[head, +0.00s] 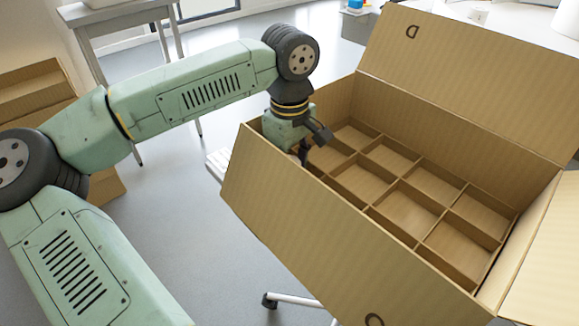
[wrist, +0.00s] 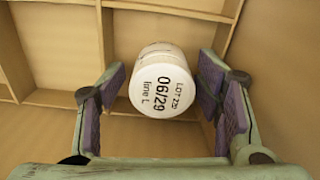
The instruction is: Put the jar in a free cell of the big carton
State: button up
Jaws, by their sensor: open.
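The big carton (head: 300,195) stands open at the right of the head view, divided into cells by thin partitions. The white jar (wrist: 163,75) shows in the wrist view between my gripper's two fingers, its lid end with printed "06/29" facing the camera. My gripper (head: 311,146) is inside the carton at its left end, pointing down. The jar appears to be in a corner cell beside the partitions. The jar's base is hidden, and the head view does not clearly show the jar.
The other visible cells, such as one in the middle (head: 405,211), look empty. The carton's raised walls and open flaps (head: 470,75) surround them. A grey table (head: 125,15) and a brown box (head: 40,95) stand at the left.

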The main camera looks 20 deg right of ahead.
dwell(0.3)
notch_tip(320, 180, up, 12)
dwell(0.5)
